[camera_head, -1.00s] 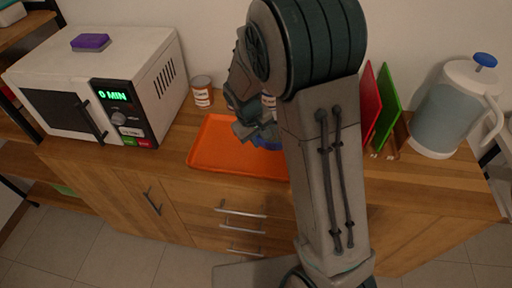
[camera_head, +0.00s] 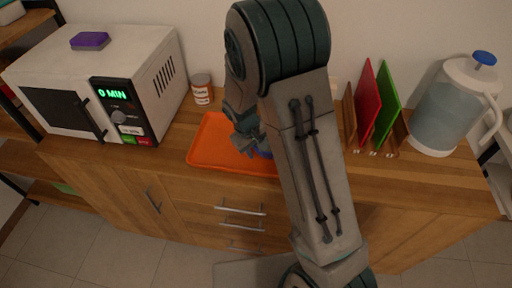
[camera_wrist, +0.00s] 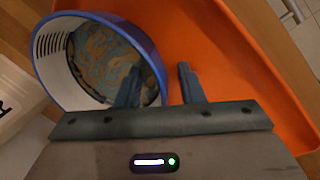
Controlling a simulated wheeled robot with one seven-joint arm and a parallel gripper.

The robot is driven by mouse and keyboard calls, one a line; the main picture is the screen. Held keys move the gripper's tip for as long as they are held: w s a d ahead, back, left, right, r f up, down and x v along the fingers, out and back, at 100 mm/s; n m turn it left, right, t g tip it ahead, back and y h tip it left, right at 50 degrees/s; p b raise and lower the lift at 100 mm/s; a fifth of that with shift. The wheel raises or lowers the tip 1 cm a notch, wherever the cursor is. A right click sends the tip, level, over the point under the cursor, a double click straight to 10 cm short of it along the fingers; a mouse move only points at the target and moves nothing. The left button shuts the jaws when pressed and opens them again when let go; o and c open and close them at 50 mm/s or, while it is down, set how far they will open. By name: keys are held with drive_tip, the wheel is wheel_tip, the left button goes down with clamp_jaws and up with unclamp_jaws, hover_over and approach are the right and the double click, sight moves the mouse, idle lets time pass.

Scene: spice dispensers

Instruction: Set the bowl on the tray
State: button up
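In the head view only a bit of blue bowl (camera_head: 264,154) shows beside my arm, over the right part of the tray (camera_head: 205,158). My gripper (camera_wrist: 160,75) has its fingers apart, one over the bowl's inside and one outside its rim. I see gaps between the fingers and the wall. The bowl's underside is hidden.
A white microwave (camera_head: 95,85) stands left, with a purple sponge (camera_head: 90,41) on top. A can (camera_head: 201,88) stands behind the tray. Red (camera_head: 368,100) and green (camera_head: 388,100) boards and a pitcher (camera_head: 446,110) stand right. The tray's left part is clear.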

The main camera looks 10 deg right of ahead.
drive_tip(key=v, duration=1.1)
drive_tip(key=s+d+r+m+t+y, duration=0.1)
drive_tip(key=s+d+r, duration=0.3)
drive_tip(key=s, duration=0.5)
drive_tip(key=s+d+r+m+y, duration=0.1)
drive_tip(key=s+d+r+m, duration=0.3)
drive_tip(key=s, duration=0.6)
drive_tip(key=shift+d+r+t, duration=0.35)
drive_tip(key=shift+r+t, duration=0.05)
drive_tip(key=shift+r, duration=0.05)
